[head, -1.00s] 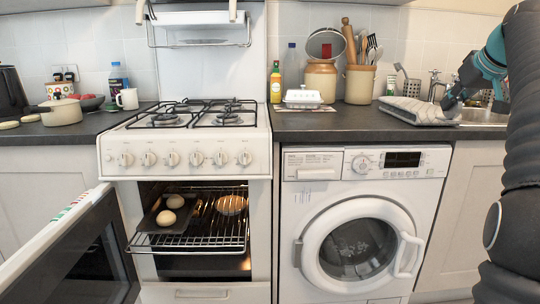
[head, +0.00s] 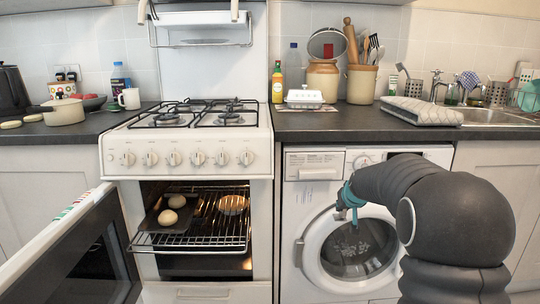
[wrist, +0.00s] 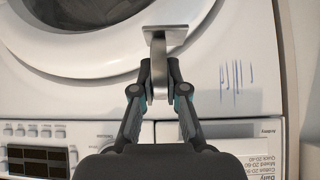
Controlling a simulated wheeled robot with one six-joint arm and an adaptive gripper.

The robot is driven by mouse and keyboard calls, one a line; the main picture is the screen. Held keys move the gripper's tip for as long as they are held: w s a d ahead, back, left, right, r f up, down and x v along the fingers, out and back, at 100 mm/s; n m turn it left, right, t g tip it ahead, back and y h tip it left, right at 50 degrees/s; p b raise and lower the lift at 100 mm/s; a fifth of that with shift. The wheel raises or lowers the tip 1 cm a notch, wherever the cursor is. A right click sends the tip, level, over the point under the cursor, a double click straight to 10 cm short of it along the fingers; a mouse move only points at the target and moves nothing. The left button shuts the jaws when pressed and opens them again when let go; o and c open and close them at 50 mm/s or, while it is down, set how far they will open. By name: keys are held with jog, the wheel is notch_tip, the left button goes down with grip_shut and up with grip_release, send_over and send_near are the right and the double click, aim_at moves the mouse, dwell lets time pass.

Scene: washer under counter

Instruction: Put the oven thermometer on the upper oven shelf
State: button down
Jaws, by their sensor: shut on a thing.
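The oven thermometer (wrist: 159,84) shows in the wrist view as a narrow silver metal piece with a wider flat end, seen nearly edge-on. My gripper (wrist: 159,92) is shut on it. Its dial face cannot be seen. In the head view my gripper (head: 346,203) hangs in front of the washer, right of the oven, and the thermometer cannot be made out there. The upper oven shelf (head: 205,242) is a wire rack in the lit, open oven. A dark tray with two round buns stands on its left, and a round golden-brown item lies at its back right.
The open oven door (head: 85,255) stands out to the left of the oven. The washer (head: 312,200) has its round door shut. Part of the wire rack's front is bare. A folded towel (head: 422,110) lies on the counter above the washer.

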jog(key=s+a+f, duration=0.4)
jog(key=a+f, duration=0.3)
jog(key=f, duration=0.3)
jog(key=shift+s+f, duration=0.35)
jog(key=shift+s, duration=0.05)
jog(key=shift+d, duration=0.1)
jog(key=shift+s+f+b, duration=0.2)
jog(key=shift+f+b, duration=0.25)
jog(key=shift+f, duration=1.15)
